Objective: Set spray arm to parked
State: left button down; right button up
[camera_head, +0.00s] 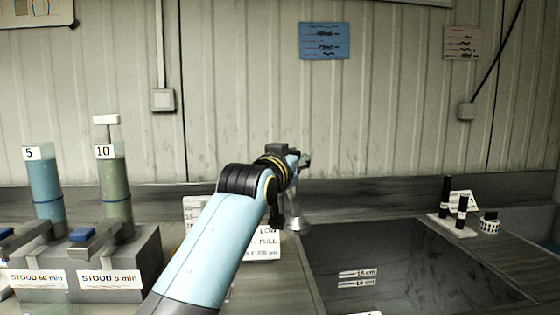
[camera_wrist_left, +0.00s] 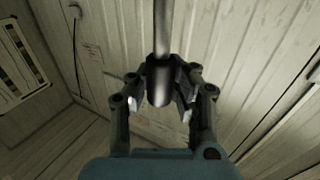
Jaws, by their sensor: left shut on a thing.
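The spray arm shows in the left wrist view as a grey metal rod (camera_wrist_left: 162,35) that comes down from the top edge into my left gripper (camera_wrist_left: 160,92). The fingers are closed around its lower end. In the head view my left gripper (camera_head: 304,160) is small and mostly hidden behind my blue left arm, above the counter near the sink's left back corner. The rod can hardly be made out there, and I cannot tell where it is mounted. My right gripper is in neither view.
Cylinders marked 5 (camera_head: 45,185) and 10 (camera_head: 115,180) stand at the left on grey blocks. A dark sunken basin (camera_head: 400,265) fills the right middle.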

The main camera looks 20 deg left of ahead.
pick_arm(q)
jog(key=shift+w+d+f, duration=0.2)
jog(key=shift+d+f, duration=0.25)
jog(key=shift+f, duration=0.1)
jog(key=c, duration=1.6)
grip_release()
jog(key=shift+d, duration=0.1)
jog(key=o, duration=0.5)
jog(key=shift+s+d+r, duration=0.1)
jog(key=shift+s+r, duration=0.15)
jog(key=shift+r, duration=0.2)
jog(key=shift+w, duration=0.1)
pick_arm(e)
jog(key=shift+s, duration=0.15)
pick_arm(q)
jog(key=shift+r, duration=0.2)
notch_tip(320, 180, up, 10)
jog(key=shift+f, duration=0.25)
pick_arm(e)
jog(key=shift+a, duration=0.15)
